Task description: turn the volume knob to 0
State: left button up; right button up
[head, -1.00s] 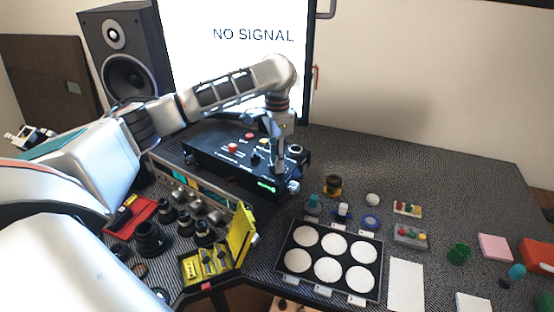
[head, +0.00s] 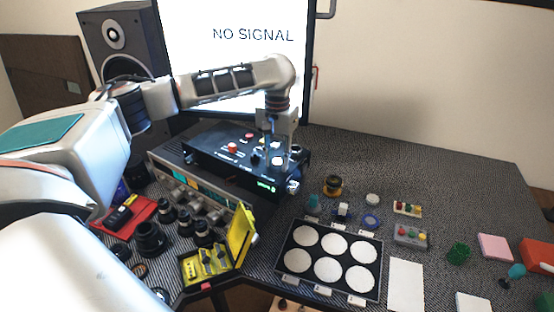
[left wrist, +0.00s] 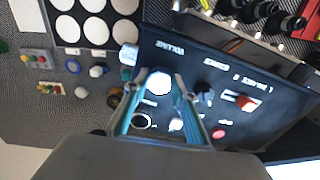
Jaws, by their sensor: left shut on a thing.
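The volume knob (left wrist: 158,84) is a pale round knob below the word VOLUME (left wrist: 170,47), which reads upside down in the left wrist view. It sits on a dark control box (head: 212,160) in front of the screen. My left gripper (left wrist: 160,75) comes down onto the box from above, with one finger on each side of the knob, shut on it. In the head view the left gripper (head: 277,158) is at the right end of the box and partly hides the knob. I cannot read a pointer or the 0 mark. My right gripper is not in view.
Beside the volume knob are a dark knob (left wrist: 204,92) and a red button (left wrist: 246,103). A silver unit with knobs (head: 190,191) stands in front of the box. A yellow case (head: 240,236) and a tray of white discs (head: 285,277) lie nearer. Bare table is at the back right.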

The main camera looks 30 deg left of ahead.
aim_at(277, 161)
pick_arm(q)
jog(key=shift+n, duration=0.8)
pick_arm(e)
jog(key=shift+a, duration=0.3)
pick_arm(q)
jog(key=o, duration=1.1)
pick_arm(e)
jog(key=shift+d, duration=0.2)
pick_arm(q)
notch_tip(277, 161, up, 12)
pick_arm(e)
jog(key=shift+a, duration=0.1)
pick_arm(q)
jog(key=shift+f, duration=0.1)
